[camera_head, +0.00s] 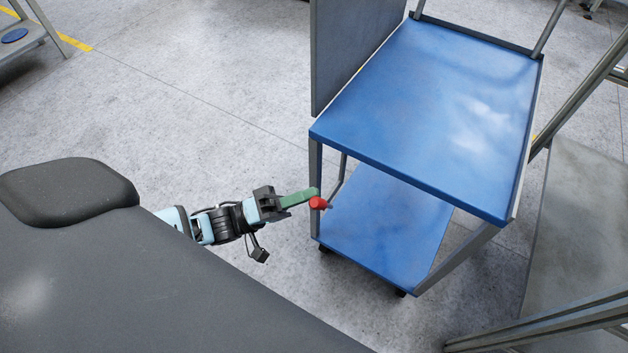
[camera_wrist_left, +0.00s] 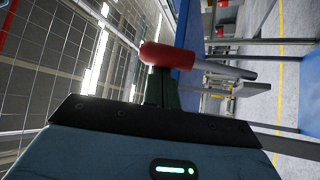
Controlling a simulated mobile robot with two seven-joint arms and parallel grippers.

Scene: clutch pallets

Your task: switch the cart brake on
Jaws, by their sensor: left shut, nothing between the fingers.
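The blue two-shelf cart (camera_head: 435,95) stands right of centre in the head view. A red knob (camera_head: 318,203) on a grey lever sits at its near left side, just above the lower shelf (camera_head: 385,225). My left gripper (camera_head: 314,193) is shut and empty, its green fingers at the red knob. In the left wrist view the red knob (camera_wrist_left: 180,58) lies across the tips of the green fingers (camera_wrist_left: 162,90), with the grey lever running off to the right. I cannot tell if they touch. My right gripper is not in view.
A grey upright panel (camera_head: 350,50) stands at the cart's far left side. A grey metal frame (camera_head: 575,230) stands close on the right. A shelf with a blue disc (camera_head: 15,35) is at the far left. The floor (camera_head: 200,110) left of the cart is clear.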

